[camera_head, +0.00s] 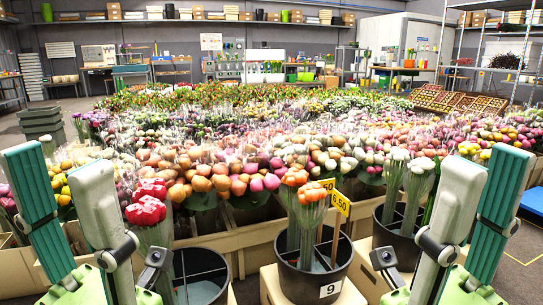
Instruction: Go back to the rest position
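My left gripper (55,165) stands upright at the left edge, its teal finger and grey finger apart with nothing between them. My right gripper (486,165) stands upright at the right edge, its fingers also apart and empty. A bunch of red tulips (146,212) shows beside my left gripper, its lower end partly hidden. Orange tulips (308,192) stand in the middle black bucket (338,270), labelled 9. White tulips (418,168) stand in the right black bucket (404,242), partly behind my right gripper.
A left black bucket (213,262) shows much free room inside. Crates of mixed tulips (235,170) fill the floor behind. Shelves and workbenches line the back wall.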

